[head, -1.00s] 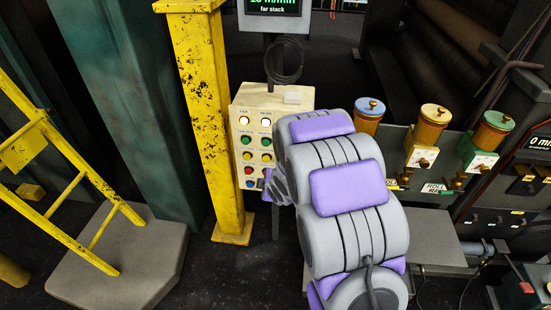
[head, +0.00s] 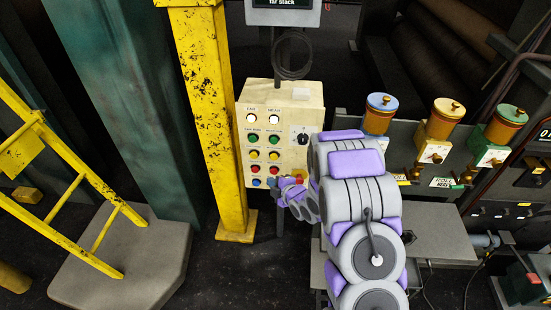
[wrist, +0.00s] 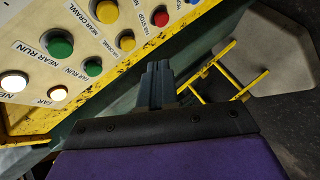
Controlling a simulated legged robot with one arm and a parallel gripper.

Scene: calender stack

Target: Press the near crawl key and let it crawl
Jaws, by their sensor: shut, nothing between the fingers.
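The cream control box (head: 300,97) stands on a post beside the yellow column, with a FAR and a NEAR column of keys. The near crawl key (head: 274,155) is yellow, in the right column below a green key. In the wrist view the near crawl key (wrist: 105,12) is at the top edge, labelled NEAR CRAWL. The far crawl key (wrist: 127,43) is yellow beside it. My gripper (wrist: 157,68) is shut and empty, its tips apart from the near crawl key. In the head view my wrist is by the box's lower edge; the fingertips are hard to make out.
Near and far run keys are green; a red key (wrist: 161,18) is close by in the wrist view. A dial (head: 302,138) is on the box's right. The yellow column (head: 208,110) stands left of it. Colour-topped pots (head: 378,113) line the machine at right.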

